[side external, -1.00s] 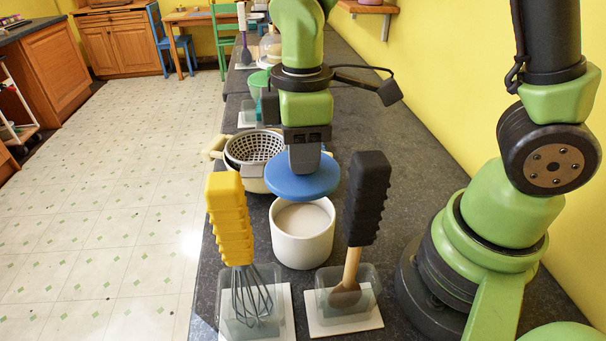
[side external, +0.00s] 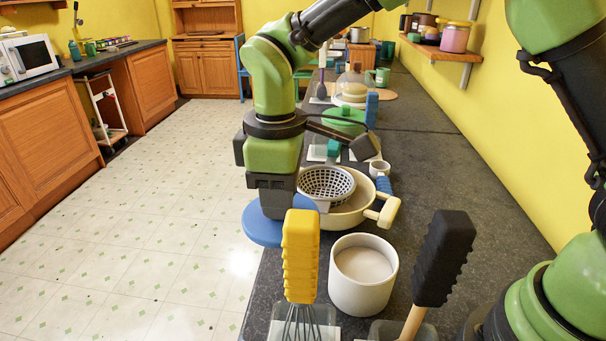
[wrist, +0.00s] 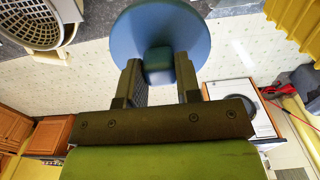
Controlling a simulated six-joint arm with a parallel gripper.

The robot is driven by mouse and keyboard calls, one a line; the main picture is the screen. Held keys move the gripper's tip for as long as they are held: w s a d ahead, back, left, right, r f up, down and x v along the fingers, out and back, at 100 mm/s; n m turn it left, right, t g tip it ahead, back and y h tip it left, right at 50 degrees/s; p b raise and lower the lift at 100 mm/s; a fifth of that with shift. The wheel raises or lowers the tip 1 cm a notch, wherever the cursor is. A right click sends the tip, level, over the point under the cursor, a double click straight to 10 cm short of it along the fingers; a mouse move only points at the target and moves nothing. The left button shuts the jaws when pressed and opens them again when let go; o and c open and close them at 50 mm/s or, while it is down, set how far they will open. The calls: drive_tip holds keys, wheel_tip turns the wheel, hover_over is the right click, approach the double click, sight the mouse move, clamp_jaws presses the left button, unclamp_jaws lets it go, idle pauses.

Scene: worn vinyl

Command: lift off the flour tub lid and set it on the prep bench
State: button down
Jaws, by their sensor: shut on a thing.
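My gripper (side external: 280,205) is shut on the knob of the blue lid (side external: 255,228) and holds it level in the air. In the wrist view, the fingers (wrist: 160,80) close on the knob from both sides, and the round lid (wrist: 160,22) has patterned floor behind it. The lid is left of the white flour tub (side external: 362,298), out past the worktop's left edge in the side view. The tub is uncovered, with pale flour inside. The dark speckled worktop (side external: 470,170) carries the tub; which surface is the prep bench is unclear.
A yellow-handled whisk (side external: 300,255) and a black-handled spoon (side external: 443,258) stand up near the tub. A pan (side external: 360,213) with a grey strainer (side external: 327,183) sits behind. Another dark counter (side external: 125,53) with a microwave (side external: 38,55) lies across open floor.

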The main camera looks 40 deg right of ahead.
wheel_tip(320, 180, down, 10)
drive_tip(key=shift+r, duration=0.15)
idle(0.3)
drive_tip(key=shift+f, duration=2.35)
drive_tip(key=shift+f, duration=0.6)
drive_tip(key=c, duration=0.7)
unclamp_jaws()
drive_tip(key=shift+c, duration=0.2)
drive_tip(key=shift+r, duration=0.1)
wheel_tip(320, 180, up, 8)
idle(1.2)
idle(0.3)
